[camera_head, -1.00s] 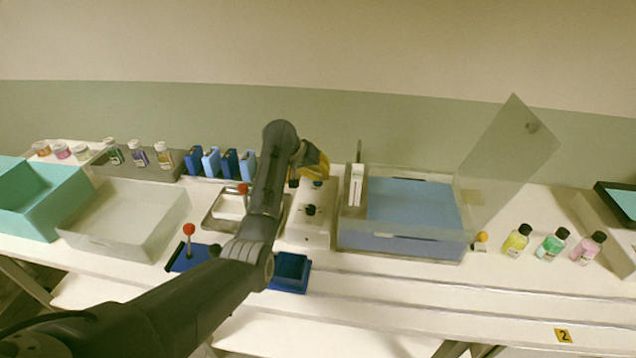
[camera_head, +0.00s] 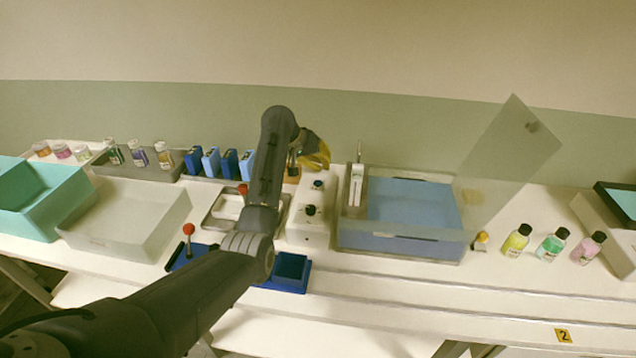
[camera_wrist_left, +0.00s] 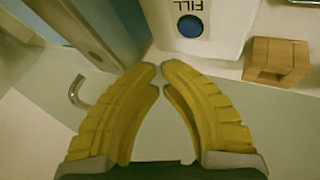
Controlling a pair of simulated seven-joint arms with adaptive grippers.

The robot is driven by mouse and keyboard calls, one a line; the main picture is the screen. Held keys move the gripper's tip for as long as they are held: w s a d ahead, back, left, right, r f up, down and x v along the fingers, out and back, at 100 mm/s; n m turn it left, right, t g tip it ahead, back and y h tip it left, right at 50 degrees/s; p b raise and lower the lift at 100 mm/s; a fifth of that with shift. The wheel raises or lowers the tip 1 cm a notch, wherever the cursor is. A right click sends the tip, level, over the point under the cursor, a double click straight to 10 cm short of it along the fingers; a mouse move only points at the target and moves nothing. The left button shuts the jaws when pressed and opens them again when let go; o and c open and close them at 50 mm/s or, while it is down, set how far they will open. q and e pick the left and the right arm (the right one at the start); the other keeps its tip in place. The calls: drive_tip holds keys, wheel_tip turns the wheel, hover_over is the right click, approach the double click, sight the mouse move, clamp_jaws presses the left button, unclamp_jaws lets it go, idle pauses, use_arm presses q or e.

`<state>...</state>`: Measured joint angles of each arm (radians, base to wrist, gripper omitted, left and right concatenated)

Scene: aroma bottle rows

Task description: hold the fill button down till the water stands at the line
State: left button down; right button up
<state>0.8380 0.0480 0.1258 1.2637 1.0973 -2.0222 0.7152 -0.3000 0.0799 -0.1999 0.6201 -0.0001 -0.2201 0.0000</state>
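The blue FILL button (camera_wrist_left: 190,26) sits on a white panel, its label upside down in the wrist view. In the head view it is the small dark-blue spot (camera_head: 318,184) on the white control box (camera_head: 306,236). My left gripper (camera_wrist_left: 158,68) has its yellow fingertips almost together, just short of the button in the picture and not on it, with nothing between them. It also shows in the head view (camera_head: 318,158), behind the button. The clear tank (camera_head: 400,245) holds blue water (camera_head: 405,200). I cannot make out the fill line. My right gripper is out of view.
A small wooden block (camera_wrist_left: 275,62) is beside the button panel. A white upright piece (camera_head: 356,188) stands at the tank's left edge. A clear tilted pane (camera_head: 510,150) rises at the tank's right. Several bottles, including a yellow one (camera_head: 517,241), stand farther right.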

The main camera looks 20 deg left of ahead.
use_arm(q)
drive_tip(key=shift+r, duration=1.05)
drive_tip(key=shift+f, duration=0.1)
